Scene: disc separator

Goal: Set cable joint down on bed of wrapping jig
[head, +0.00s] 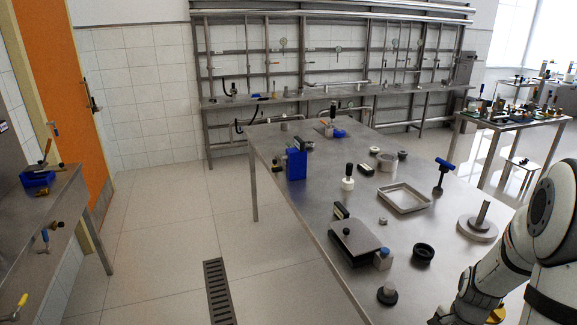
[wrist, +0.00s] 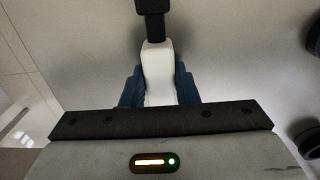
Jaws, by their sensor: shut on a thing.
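My gripper (wrist: 159,90) shows in the wrist view with its two dark blue fingers shut on a white piece with a black end, which looks like the cable joint (wrist: 157,66). The white part sits between the fingers, and the black end points away from the gripper, toward the top of the view. Plain grey surface shows behind it; I cannot tell how far below it lies. In the head view my arm comes in at the lower right, and neither the fingers nor the held piece can be made out. I cannot tell for certain which thing is the wrapping jig.
The steel table (head: 290,205) holds a flat plate device (head: 357,240), a square tray (head: 404,197), a round base with a post (head: 478,228), a black ring (head: 423,253), a blue box (head: 296,163) and a black-handled white tool (head: 348,178).

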